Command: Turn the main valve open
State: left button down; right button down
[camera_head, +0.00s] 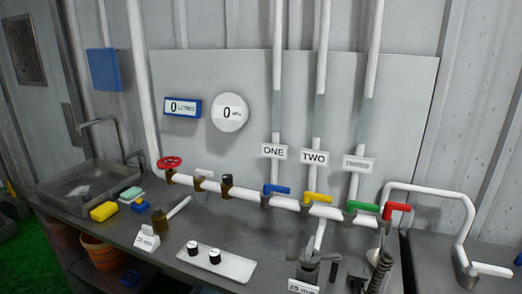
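A red round handwheel (170,162) sits at the left end of the white horizontal pipe (243,193) along the back of the bench. It looks like the main valve, but I can read no label on it. Farther right are lever valves with a blue handle (277,189), a yellow handle (318,197), a green handle (362,206) and a red handle (396,208). The blue, yellow and green handles lie roughly along the pipe. Neither of my grippers can be made out in the head view.
A digital display (183,107) and a round gauge (230,112) both read 0. A sink (80,185) is at left, with a yellow sponge (104,211). A plate with two black knobs (216,264) and a dark metal fitting (313,265) stand in front.

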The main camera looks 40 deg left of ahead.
aim_at(168, 165)
jog(key=u, duration=1.9)
jog(key=i+j+u, duration=0.1)
jog(key=i+j, duration=0.15)
jog(key=j, duration=0.25)
jog(key=i+j+u, duration=0.1)
jog(key=i+j, duration=0.15)
jog(key=j, duration=0.25)
jog(key=i+j, duration=0.3)
jog(key=j, duration=0.2)
jog(key=i+j+u, duration=0.15)
jog(key=j, duration=0.3)
jog(key=i+l, duration=0.45)
jog(key=l, duration=0.1)
